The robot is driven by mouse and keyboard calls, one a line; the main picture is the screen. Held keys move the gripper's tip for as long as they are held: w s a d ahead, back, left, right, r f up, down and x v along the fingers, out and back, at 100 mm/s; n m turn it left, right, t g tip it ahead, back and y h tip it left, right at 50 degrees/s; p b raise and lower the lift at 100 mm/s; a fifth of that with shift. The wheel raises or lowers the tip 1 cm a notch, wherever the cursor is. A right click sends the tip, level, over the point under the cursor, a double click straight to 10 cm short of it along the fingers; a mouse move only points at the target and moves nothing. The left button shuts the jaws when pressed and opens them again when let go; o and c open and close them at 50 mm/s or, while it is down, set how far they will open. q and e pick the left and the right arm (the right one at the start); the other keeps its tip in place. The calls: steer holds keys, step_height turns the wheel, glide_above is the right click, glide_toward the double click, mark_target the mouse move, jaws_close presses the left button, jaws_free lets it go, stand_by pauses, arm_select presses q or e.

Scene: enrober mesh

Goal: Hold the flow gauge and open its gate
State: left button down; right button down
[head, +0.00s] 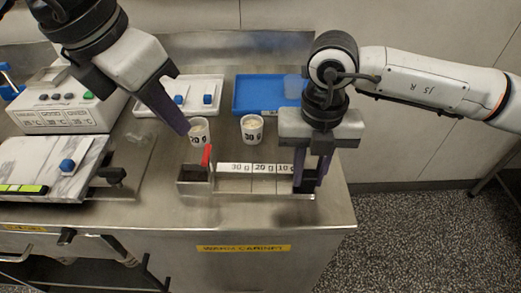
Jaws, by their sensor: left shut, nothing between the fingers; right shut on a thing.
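The flow gauge (265,186) is a long metal trough on the steel table, with a white strip marked 30 g, 20 g and 10 g. Its gate has a red handle (206,156) near the left end, standing roughly upright. My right gripper (322,178) points down and is shut on the right end of the gauge; its fingers partly hide that end. My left gripper (184,130) is shut and empty, above and left of the red handle. From this view I cannot tell its exact gap to the handle.
A 20 g cup (199,136) stands close by my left fingertips, and a 30 g cup (252,129) stands behind the gauge. Behind are a white tray (206,83) with blue-topped pieces and a blue tray (262,88). A marble slab (40,165) and a labelled box (62,112) are at left.

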arm_select(q)
steer(key=w+d+m+g+y, duration=0.1)
steer(key=d+m+y, duration=0.2)
steer(key=m, duration=1.1)
steer(key=w+d+r+m+g+y, duration=0.1)
steer(key=d+m+y, duration=0.2)
steer(key=m, duration=1.1)
steer(key=shift+w+d+m+g, duration=0.25)
steer(key=shift+d+m+g, duration=0.05)
steer(key=shift+d, duration=0.95)
steer(key=shift+r, duration=0.1)
glide_above(210, 170)
steer(key=d, duration=0.3)
step_height(210, 170, down, 10)
steer(key=shift+a+r, duration=0.2)
steer(key=shift+w+a, duration=0.1)
